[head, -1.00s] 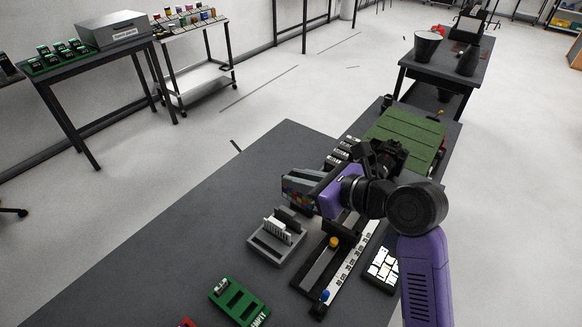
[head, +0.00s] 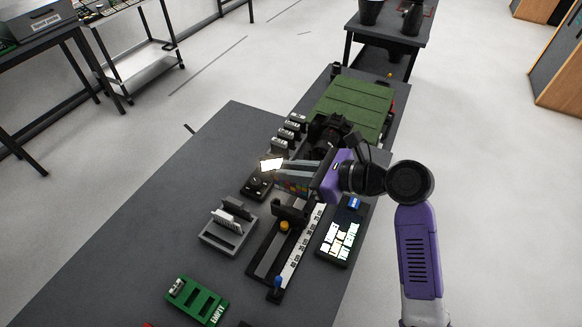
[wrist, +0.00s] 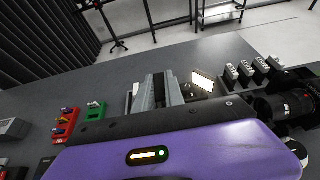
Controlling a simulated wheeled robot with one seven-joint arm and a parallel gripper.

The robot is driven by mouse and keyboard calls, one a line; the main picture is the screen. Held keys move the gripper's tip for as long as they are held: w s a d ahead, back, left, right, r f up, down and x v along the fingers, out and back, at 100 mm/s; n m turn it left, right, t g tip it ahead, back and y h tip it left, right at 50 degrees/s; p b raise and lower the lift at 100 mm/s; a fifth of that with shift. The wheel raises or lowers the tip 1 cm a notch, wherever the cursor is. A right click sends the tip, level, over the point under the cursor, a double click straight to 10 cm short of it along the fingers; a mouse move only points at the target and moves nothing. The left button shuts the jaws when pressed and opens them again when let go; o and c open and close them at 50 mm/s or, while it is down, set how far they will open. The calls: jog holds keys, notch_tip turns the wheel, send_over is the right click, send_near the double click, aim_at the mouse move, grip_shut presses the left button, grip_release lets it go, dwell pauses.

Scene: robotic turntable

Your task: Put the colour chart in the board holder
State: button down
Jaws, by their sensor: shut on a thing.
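The colour chart (head: 293,187), a board of small coloured squares, hangs under the fingers of my gripper (head: 281,168) in the head view. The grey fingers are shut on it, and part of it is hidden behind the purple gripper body. A black slotted block, which looks like the board holder (head: 290,209), stands on the black rail just below the chart, beside an orange knob. The chart appears above the block; I cannot tell the exact gap. In the wrist view the fingers (wrist: 165,90) point away over the table, and I cannot make out the chart or holder.
A scale strip (head: 303,246) runs along the rail. A grey rack with upright boards (head: 229,229) stands left, a lit panel (head: 271,164) behind it. A camera (head: 328,132) is close behind my gripper. A tile box (head: 340,240) is right, a green tray (head: 196,302) in front.

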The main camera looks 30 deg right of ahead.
aim_at(290, 186)
jog(key=shift+r+p, duration=0.25)
jog(key=shift+p, duration=0.1)
jog(key=shift+f+b, duration=0.95)
jog(key=shift+f, duration=2.15)
jog(key=shift+a+p, duration=0.1)
jog(key=shift+p, duration=0.95)
jog(key=shift+f+b, duration=0.55)
jog(key=shift+f, duration=1.45)
jog(key=c, duration=1.3)
grip_release()
jog(key=shift+c, duration=0.2)
jog(key=b+v, duration=0.1)
jog(key=v, duration=0.7)
